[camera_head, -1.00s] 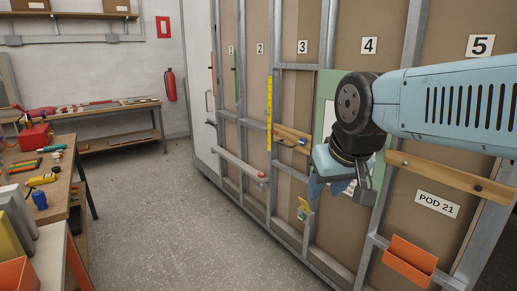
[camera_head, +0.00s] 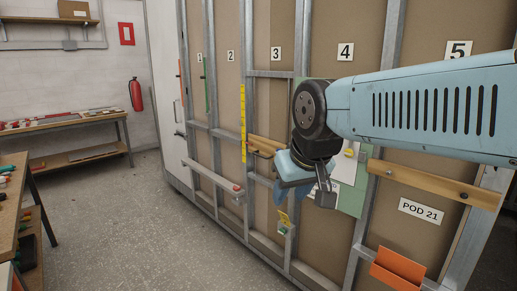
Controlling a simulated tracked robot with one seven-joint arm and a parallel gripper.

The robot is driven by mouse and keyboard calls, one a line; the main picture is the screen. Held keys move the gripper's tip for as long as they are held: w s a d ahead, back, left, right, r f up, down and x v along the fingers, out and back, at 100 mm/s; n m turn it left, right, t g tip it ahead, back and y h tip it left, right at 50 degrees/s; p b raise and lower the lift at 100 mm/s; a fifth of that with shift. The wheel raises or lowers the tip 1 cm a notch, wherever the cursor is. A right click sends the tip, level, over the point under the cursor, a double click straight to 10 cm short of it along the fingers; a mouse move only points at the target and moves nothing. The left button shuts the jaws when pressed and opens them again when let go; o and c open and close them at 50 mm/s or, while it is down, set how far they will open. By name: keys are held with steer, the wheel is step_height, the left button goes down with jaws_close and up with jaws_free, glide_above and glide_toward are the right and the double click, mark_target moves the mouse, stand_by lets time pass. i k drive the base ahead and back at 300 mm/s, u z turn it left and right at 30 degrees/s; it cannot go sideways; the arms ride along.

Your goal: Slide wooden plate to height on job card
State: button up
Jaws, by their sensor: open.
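A wooden plate (camera_head: 264,146) lies level across the bay under number 3, beside a yellow measuring strip (camera_head: 243,124) on the stud. A second, longer wooden plate (camera_head: 435,185) spans the bay at the right, above the POD 21 sign. My gripper (camera_head: 322,196) is open and points down in front of the green panel, right of the shorter plate, and looks empty. The arm and wrist hide part of the panel and may hide the shorter plate's right end. No height is readable on any card from here.
A green panel (camera_head: 349,190) with a yellow knob (camera_head: 350,153) is partly behind my arm. An orange holder (camera_head: 398,269) is fixed low at the right. A light rail (camera_head: 213,175) crosses the left bays. A workbench (camera_head: 70,123) stands far left. The grey floor (camera_head: 140,225) is clear.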

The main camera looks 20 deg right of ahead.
mark_target(264, 148)
steer(key=z, duration=0.3)
steer(key=i, duration=1.9)
steer(key=z, duration=0.15)
